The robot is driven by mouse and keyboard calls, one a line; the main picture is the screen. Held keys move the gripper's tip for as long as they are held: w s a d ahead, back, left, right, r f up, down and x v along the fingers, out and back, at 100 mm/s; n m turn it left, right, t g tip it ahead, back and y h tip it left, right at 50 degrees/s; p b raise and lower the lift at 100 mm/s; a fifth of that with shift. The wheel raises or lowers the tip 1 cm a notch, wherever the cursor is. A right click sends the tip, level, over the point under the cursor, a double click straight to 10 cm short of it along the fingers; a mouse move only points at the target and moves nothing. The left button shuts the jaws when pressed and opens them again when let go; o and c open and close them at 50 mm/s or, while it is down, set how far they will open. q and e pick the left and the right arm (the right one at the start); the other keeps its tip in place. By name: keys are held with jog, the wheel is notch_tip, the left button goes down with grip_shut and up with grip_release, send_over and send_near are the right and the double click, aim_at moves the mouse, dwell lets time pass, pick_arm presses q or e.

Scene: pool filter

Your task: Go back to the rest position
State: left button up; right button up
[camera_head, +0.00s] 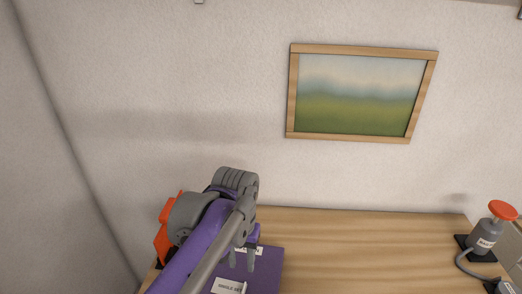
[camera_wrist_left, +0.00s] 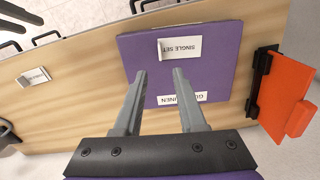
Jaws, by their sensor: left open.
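My left gripper (camera_head: 242,262) reaches in from the lower left in the head view, over the left end of the wooden table (camera_head: 360,245). In the left wrist view my left gripper (camera_wrist_left: 160,76) has its two grey fingers apart with nothing between them. It is over a flat purple panel (camera_head: 268,268), which also shows in the wrist view (camera_wrist_left: 220,65). The panel bears white labels, one reading "SINGLE SET" (camera_wrist_left: 180,48); the other is partly hidden by a finger. I cannot tell the height of the fingertips above the panel. My right gripper is not in view.
An orange part (camera_wrist_left: 287,95) on a black bracket (camera_wrist_left: 262,80) sits at the table's edge beside the panel. A grey device with a red knob (camera_head: 502,210) stands at the table's right end. A framed picture (camera_head: 358,95) hangs on the wall behind. The table's middle is clear.

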pick_arm(q)
jog(key=s+a+f+n+t, duration=0.2)
jog(key=s+a+f+t, duration=0.3)
jog(key=s+a+f, duration=0.5)
jog(key=s+f, duration=0.3)
jog(key=shift+s+a, duration=0.15)
jog(key=shift+a, duration=0.25)
